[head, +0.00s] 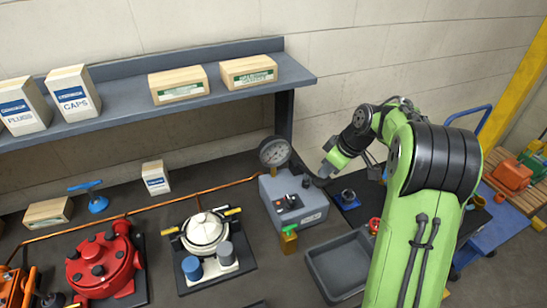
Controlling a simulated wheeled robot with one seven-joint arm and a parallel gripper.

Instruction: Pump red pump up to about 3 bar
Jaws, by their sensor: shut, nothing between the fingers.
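The red pump (103,266) is a round red housing with dark fittings, on a dark plate at the lower left. A grey box (293,203) with a small panel stands right of centre, and a round dial gauge (274,152) is mounted at its back. The dial faces me, but its needle and numbers are too small to read. My gripper (319,181) is shut and empty, at the upper right side of the grey box. I cannot tell whether its dark fingertips touch the box. My gripper is well to the right of the red pump.
A white pump (205,232) stands between the red pump and grey box. A blue valve handle (94,202) and small boxes lie behind. An empty grey tray (318,262) is in front of the box. A shelf (130,105) with boxes overhangs the back.

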